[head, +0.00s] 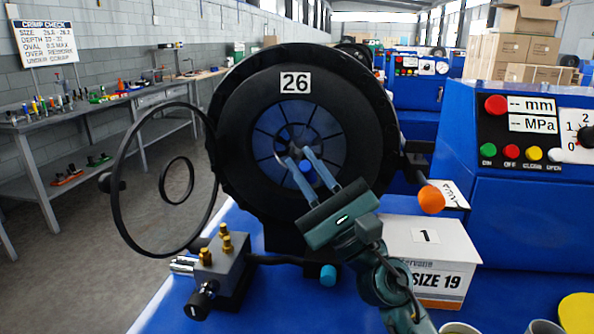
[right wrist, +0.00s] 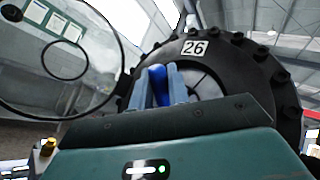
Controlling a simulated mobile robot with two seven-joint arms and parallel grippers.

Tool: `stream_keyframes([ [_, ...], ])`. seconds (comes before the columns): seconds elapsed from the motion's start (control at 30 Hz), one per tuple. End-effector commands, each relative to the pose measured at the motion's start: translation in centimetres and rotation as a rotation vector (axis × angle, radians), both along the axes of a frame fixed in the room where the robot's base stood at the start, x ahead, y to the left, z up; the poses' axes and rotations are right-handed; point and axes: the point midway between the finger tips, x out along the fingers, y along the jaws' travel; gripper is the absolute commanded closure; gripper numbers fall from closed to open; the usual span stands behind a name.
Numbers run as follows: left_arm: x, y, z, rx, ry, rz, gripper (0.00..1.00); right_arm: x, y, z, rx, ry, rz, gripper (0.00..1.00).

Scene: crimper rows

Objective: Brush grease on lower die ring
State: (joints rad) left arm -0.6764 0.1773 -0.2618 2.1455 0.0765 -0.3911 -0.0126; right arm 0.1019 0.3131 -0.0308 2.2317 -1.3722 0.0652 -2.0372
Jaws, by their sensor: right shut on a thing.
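The black round crimper head (head: 236,150), labelled 26, faces me with a ring of blue-grey die segments (head: 268,150) around its central opening. It also shows in the right wrist view (right wrist: 262,85). My right gripper (head: 299,158) reaches up in front of the lower part of the die ring. It is shut on a blue handle (head: 308,166), which shows between the fingers in the right wrist view (right wrist: 158,84). I take it for the brush; no bristles are visible. Whether it touches the ring I cannot tell. My left gripper is out of view.
A thin black hoop (head: 118,190) stands left of the head. A valve block (head: 222,272) with brass fittings sits below it. A white box (head: 430,245) marked SIZE 19, an orange knob (head: 431,199) and a blue control cabinet (head: 520,210) are right. A yellow round thing (head: 577,312) lies front right.

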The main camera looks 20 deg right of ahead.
Motion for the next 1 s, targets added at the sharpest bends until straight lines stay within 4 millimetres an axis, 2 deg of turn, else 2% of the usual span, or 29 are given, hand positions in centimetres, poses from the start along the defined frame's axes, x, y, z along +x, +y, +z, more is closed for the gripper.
stream_keyframes([
  [0.17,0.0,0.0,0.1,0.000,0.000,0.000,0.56,0.4,0.5,0.0,0.001,0.000,0.000,1.00],
  [0.47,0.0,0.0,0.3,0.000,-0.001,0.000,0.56,1.9,2.6,0.1,0.002,-0.001,0.000,1.00],
  [0.73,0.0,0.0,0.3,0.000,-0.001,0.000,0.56,2.5,3.4,0.0,0.000,0.000,-0.002,1.00],
  [1.0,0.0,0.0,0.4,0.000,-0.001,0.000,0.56,3.6,5.4,0.0,0.002,0.000,-0.001,1.00],
])
